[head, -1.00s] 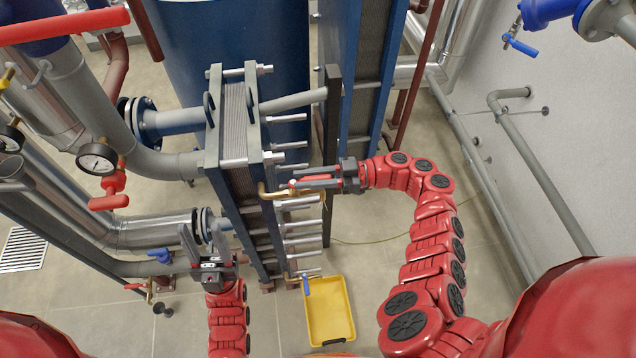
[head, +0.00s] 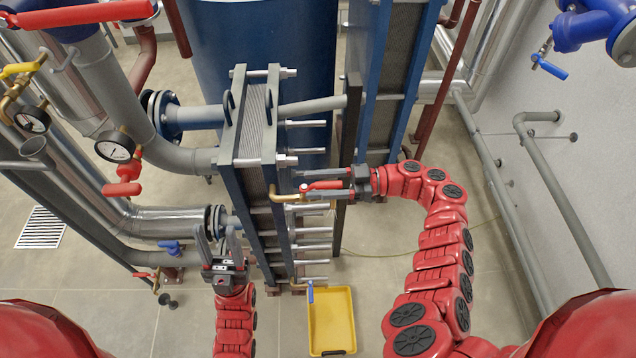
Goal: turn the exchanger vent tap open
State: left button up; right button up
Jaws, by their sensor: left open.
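The vent tap's brass pipe (head: 284,197) sticks out of the upper front of the plate exchanger (head: 254,130). Its red lever (head: 323,185) points right, roughly level in the picture. My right gripper (head: 308,184) comes in from the right with its fingers apart, one above and one below the lever. Whether either finger touches the lever cannot be told. My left gripper (head: 219,244) is open and empty, fingers pointing up, left of the exchanger's lower part and apart from it.
A yellow tray (head: 332,318) lies on the floor below a lower brass tap with a blue handle (head: 310,293). Pressure gauges (head: 115,147) and grey pipes stand at the left. A second blue exchanger (head: 385,90) stands behind.

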jog(key=shift+d, duration=0.1)
jog(key=shift+w+d+b, duration=0.1)
jog(key=shift+d+b, duration=0.2)
jog(key=shift+b, duration=0.05)
jog(key=d+b, duration=0.4)
jog(key=b, duration=0.1)
jog(key=shift+w+d+f, duration=0.1)
jog(key=shift+d+f, duration=0.2)
jog(key=shift+f, duration=0.1)
jog(key=d+b, duration=0.3)
jog(key=b, duration=3.5)
send_near(341, 185)
jog(key=shift+w+d+f, duration=0.15)
jog(key=shift+w+d, duration=0.1)
jog(key=shift+d, duration=0.3)
jog(key=shift+w+d+f, duration=0.15)
jog(key=shift+w+d, duration=0.05)
jog(key=shift+d, duration=0.3)
